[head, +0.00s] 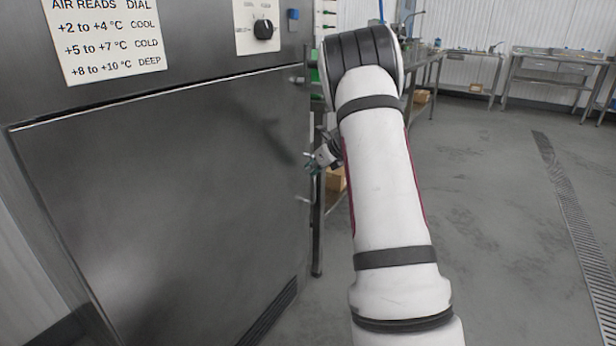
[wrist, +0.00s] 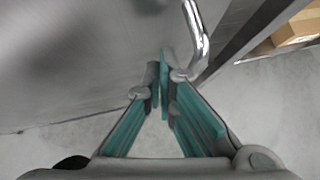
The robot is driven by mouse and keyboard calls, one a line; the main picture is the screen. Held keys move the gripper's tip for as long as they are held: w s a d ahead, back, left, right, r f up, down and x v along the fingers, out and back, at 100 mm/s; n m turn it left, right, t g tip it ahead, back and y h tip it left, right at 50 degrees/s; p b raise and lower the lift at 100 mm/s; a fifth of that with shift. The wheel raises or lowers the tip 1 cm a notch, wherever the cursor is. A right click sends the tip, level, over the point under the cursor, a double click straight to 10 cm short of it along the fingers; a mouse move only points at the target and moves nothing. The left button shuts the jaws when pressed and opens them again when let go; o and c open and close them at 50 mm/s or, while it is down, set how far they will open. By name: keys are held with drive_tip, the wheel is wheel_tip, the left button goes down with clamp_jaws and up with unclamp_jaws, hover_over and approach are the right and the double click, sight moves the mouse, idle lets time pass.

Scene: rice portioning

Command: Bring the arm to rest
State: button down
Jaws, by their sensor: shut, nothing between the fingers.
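My arm rises through the middle of the head view and bends at the top. My gripper (head: 312,166) shows small beside the right edge of the steel cabinet door (head: 160,200), partly hidden behind my arm. In the wrist view my gripper (wrist: 162,88) has its teal-lined fingers brought together at the tips, with nothing between them. A shiny door handle (wrist: 197,38) stands just beyond and to the right of the fingertips. I cannot tell whether the fingers touch it. The cabinet door looks closed.
A dial (head: 263,29) and a temperature label (head: 108,38) are on the cabinet panel above the door. A cardboard box (wrist: 297,28) sits on a shelf right of the cabinet. Steel tables (head: 555,70) line the far wall. The grey floor (head: 490,220) at right is clear, with a drain grate (head: 580,220).

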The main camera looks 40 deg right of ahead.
drive_tip(key=f+v, duration=0.1)
drive_tip(key=v, duration=0.6)
drive_tip(key=shift+s+d+r, duration=0.35)
drive_tip(key=shift+s+d, duration=0.05)
drive_tip(key=shift+s, duration=0.3)
